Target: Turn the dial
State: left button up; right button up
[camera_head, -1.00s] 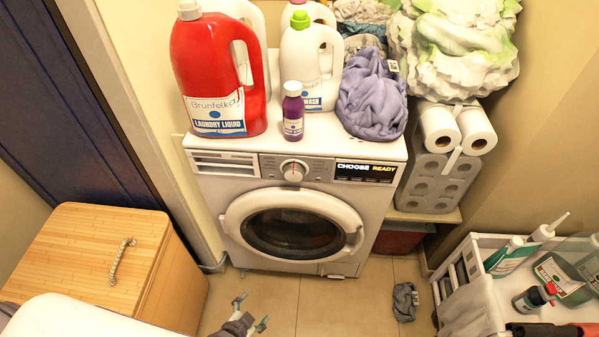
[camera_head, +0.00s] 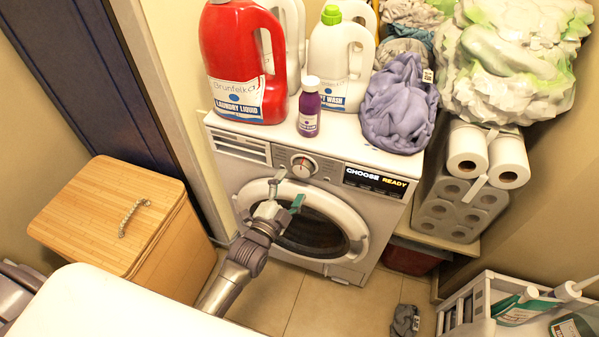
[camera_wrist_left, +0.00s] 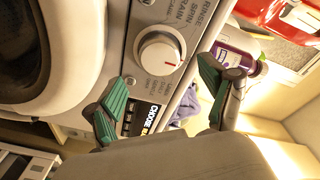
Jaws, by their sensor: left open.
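The white dial (camera_head: 303,166) with a red mark is on the washer's (camera_head: 228,172) front panel, left of the lit display (camera_head: 375,182) reading "CHOOSE READY". In the left wrist view the dial (camera_wrist_left: 160,53) shows close up, beyond and between the spread fingers. My left gripper (camera_head: 286,191) is open and empty, in front of the washer just below the dial in the head view. Its green-padded fingertips also show in the left wrist view (camera_wrist_left: 160,90). They appear apart from the dial. My right gripper is not in view.
A red laundry liquid jug (camera_head: 243,65), a purple bottle (camera_head: 309,107), a white jug (camera_head: 340,62) and purple cloth (camera_head: 399,103) stand on the washer. A wooden hamper (camera_head: 112,215) is at left. Toilet rolls (camera_head: 467,150) and a white cart (camera_head: 487,290) are at right.

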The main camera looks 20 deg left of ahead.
aim_at(300, 172)
pick_arm(q)
jog(key=w, duration=0.5)
jog(key=shift+w+d, duration=0.1)
jog(key=shift+d, duration=0.3)
jog(key=c, duration=1.2)
jog(key=shift+o, duration=0.2)
jog(key=shift+f+n, duration=0.1)
jog(key=shift+n, duration=0.3)
jog(key=n, duration=0.2)
jog(key=shift+n, duration=0.4)
jog(key=shift+n+t, duration=0.3)
jog(key=shift+n, duration=1.5)
